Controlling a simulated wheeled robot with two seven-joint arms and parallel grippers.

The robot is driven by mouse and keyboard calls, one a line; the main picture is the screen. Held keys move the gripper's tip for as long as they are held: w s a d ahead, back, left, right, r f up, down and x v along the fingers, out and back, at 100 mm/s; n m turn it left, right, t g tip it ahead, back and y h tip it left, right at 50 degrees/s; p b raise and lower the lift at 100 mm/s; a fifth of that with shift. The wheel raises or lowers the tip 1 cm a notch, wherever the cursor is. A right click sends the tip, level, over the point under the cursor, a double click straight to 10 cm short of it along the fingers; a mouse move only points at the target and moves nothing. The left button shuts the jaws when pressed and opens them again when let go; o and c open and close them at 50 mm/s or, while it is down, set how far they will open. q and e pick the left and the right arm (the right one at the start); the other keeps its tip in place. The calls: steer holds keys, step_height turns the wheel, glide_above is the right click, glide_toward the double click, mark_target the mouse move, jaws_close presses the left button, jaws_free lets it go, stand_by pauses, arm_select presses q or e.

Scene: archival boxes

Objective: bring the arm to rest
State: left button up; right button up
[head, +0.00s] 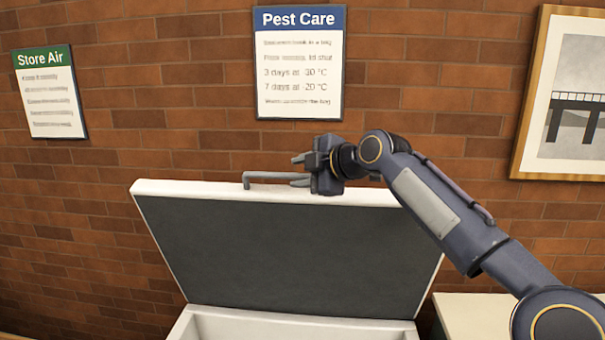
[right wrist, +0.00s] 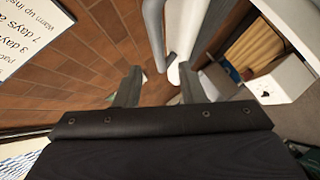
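My right arm comes in from the right in the head view. Its gripper (head: 300,170) is beside the top edge of a raised white lid (head: 300,255) with a dark grey inner face. A grey bar handle (head: 262,175) sits on that edge, close to the fingers. In the right wrist view the two fingers (right wrist: 158,90) stand apart with nothing gripped between them. The grey handle (right wrist: 154,30) shows beyond the fingertips; whether it touches a finger I cannot tell. My left gripper is not in view.
The white chest (head: 290,328) under the lid stands open, its inside mostly hidden. A pale surface (head: 470,315) is at lower right. The brick wall behind carries a Pest Care sign (head: 299,62), a Store Air sign (head: 49,92) and a framed picture (head: 570,100).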

steer(key=s+d+f+m+h, duration=0.2)
steer(key=s+d+f+m, duration=0.2)
steer(key=s+d, duration=0.35)
steer(key=s+d+f+m+g+h, duration=0.1)
steer(key=s+d+f+m+h, duration=0.1)
steer(key=s+d+f+m, duration=0.35)
steer(key=s+d+f+m+h, duration=0.2)
steer(key=s+d+f+m, duration=0.1)
steer(key=s+d, duration=0.55)
steer(key=s+d+f+m+g, duration=0.1)
steer(key=s+d+f+m, duration=0.1)
steer(key=s+f+m, duration=0.4)
steer(key=s+d+f+m+g+b, duration=0.1)
steer(key=s+f+m, duration=0.5)
steer(key=s+f, duration=0.4)
steer(key=s, duration=0.4)
steer(key=shift+d+f, duration=0.4)
